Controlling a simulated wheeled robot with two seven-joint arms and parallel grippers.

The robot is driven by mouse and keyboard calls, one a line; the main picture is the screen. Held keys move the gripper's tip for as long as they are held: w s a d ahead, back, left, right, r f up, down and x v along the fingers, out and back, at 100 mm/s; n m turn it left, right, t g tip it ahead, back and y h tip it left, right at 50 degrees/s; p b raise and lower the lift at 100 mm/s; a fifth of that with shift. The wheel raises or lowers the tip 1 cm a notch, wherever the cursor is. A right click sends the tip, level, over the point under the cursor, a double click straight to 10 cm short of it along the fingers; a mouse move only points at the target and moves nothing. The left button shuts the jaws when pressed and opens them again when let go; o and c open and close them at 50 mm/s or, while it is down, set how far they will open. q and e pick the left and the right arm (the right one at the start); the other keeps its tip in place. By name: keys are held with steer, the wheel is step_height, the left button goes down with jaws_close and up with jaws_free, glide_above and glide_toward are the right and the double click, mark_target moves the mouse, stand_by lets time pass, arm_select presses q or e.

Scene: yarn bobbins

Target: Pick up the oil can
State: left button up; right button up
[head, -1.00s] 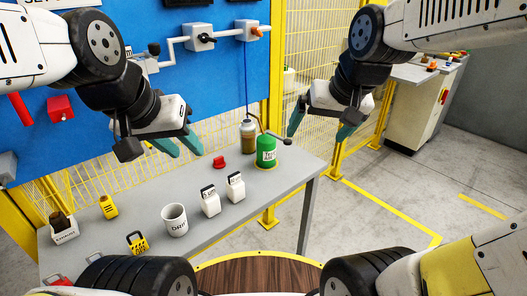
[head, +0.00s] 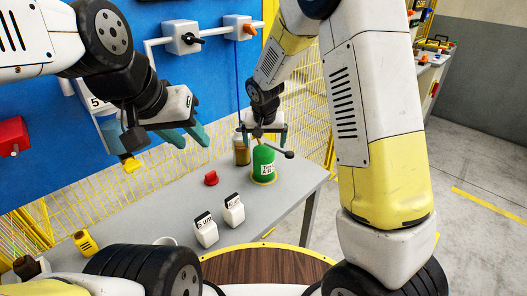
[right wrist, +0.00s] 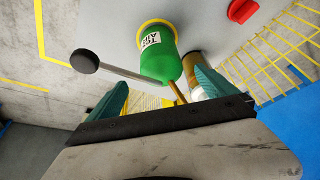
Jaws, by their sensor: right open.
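The green oil can (head: 263,165) with a white label stands on the grey table near its far right corner. Its dark-knobbed arm (head: 289,154) points right. My right gripper (head: 263,124) is open and empty, just above and behind the can's top. In the right wrist view, the oil can (right wrist: 158,64) lies in front of the gap between the teal fingers (right wrist: 162,92), with its brass-coloured stem pointing into the gap. Whether any finger touches it, I cannot tell. My left gripper (head: 186,135) is open and empty above the table's left part.
A jar of amber liquid (head: 241,152) stands close beside the can, near a right finger. A red object (head: 211,179) and two white containers (head: 205,231) stand nearer. A yellow mesh fence (head: 200,165) and blue panel (head: 213,75) are behind the table (head: 285,200).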

mark_target(264, 147)
steer(key=x, duration=0.6)
steer(key=shift+w+a+f, duration=0.15)
steer(key=shift+w+f, duration=0.05)
steer(key=shift+w, duration=0.2)
steer(key=c, duration=2.1)
jaws_close()
steer(key=shift+r, duration=0.15)
